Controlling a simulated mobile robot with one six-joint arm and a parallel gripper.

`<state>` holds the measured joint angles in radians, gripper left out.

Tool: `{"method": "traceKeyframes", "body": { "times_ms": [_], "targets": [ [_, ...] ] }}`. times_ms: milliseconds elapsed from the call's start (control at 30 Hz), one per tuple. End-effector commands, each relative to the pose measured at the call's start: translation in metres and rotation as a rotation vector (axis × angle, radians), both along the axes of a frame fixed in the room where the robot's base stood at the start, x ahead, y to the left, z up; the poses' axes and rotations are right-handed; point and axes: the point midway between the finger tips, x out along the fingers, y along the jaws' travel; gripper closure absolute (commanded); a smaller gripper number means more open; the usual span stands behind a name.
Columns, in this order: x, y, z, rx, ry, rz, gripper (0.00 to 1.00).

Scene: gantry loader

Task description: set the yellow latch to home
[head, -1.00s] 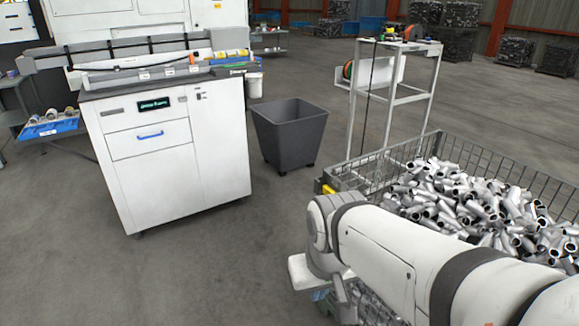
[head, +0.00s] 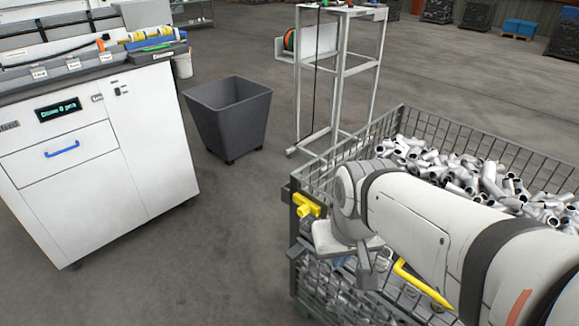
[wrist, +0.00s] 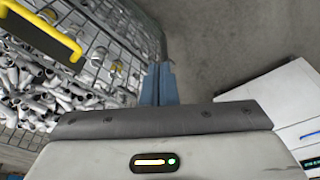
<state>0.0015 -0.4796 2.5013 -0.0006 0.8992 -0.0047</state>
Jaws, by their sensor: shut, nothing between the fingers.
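The yellow latch (head: 308,205) is a stubby T-shaped piece at the near-left top corner of the wire cage in the head view. A separate yellow bar (head: 420,284) shows on the front of the cage below my arm. In the wrist view a yellow bar (wrist: 42,32) crosses the upper left; I cannot tell whether it is the same one. My gripper (wrist: 158,84) has its blue fingers together and empty, beside the cage mesh. In the head view my arm's end is just right of the latch, and the fingertips cannot be made out.
The wire cage (head: 345,160) is heaped with grey pipe pieces (head: 470,172). A dark bin (head: 228,118) and a white cabinet (head: 75,180) with a blue handle stand left. A white rack (head: 338,75) stands behind the cage. Grey floor is clear between cabinet and cage.

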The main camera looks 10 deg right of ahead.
Motion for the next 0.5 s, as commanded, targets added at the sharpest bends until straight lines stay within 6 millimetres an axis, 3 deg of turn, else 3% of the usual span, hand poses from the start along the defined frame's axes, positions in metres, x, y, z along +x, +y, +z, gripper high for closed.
{"method": "traceKeyframes", "body": {
  "times_ms": [100,167,267,367,500],
  "targets": [
    [0.001,0.003,-0.008,0.036,0.028,-0.010,1.00],
    [0.003,-0.008,-0.017,0.087,0.059,-0.014,1.00],
    [0.010,-0.001,-0.036,0.225,0.123,-0.052,1.00],
    [0.025,0.010,-0.057,0.418,0.169,-0.112,1.00],
    [0.062,0.013,-0.079,0.696,0.143,-0.229,1.00]
  ]
}}
